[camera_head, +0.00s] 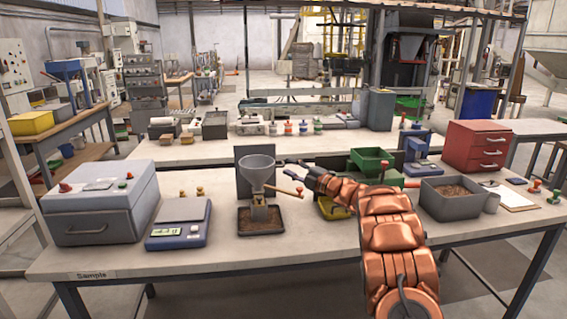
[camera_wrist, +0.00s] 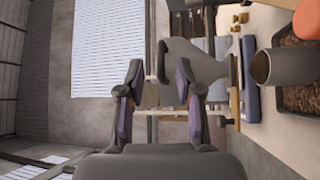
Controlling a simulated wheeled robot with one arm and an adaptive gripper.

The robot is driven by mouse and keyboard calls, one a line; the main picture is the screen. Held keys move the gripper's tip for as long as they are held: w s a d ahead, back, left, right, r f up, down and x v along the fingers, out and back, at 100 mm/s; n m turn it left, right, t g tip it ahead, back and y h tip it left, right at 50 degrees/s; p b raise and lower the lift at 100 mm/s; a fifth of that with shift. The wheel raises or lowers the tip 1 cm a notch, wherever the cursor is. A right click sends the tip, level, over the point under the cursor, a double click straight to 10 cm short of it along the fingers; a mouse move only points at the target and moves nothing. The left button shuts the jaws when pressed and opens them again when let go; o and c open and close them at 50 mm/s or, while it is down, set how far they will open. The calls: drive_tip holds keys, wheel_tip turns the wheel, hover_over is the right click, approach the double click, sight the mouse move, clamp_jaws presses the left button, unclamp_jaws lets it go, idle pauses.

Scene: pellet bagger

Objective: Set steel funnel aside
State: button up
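The steel funnel (camera_head: 257,172) is a grey cone, upright, spout down, over a black tray (camera_head: 243,232) of brown pellets. A wooden handle (camera_head: 283,190) sticks out from it to the right. My gripper (camera_head: 298,168) is just right of the funnel, near cone height, apart from it as far as I can tell. In the wrist view my gripper (camera_wrist: 160,92) has its two fingers spread with nothing held between them. The grey cone shape (camera_wrist: 192,62) there appears to be the funnel, partly behind a finger. A grey cup (camera_wrist: 283,67) holding pellets shows at the right.
A blue-and-grey scale (camera_head: 180,222) and a big grey machine (camera_head: 100,205) stand left. A yellow tray (camera_head: 333,210) and green bin (camera_head: 370,161) are near my arm. A grey pellet bin (camera_head: 452,205) and red drawers (camera_head: 478,146) stand right.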

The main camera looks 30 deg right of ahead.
sight(283, 162)
drive_tip(key=shift+p+x, duration=0.45)
drive_tip(key=shift+x, duration=1.55)
drive_tip(key=shift+c, duration=0.4)
clamp_jaws()
drive_tip(key=shift+r, duration=0.1)
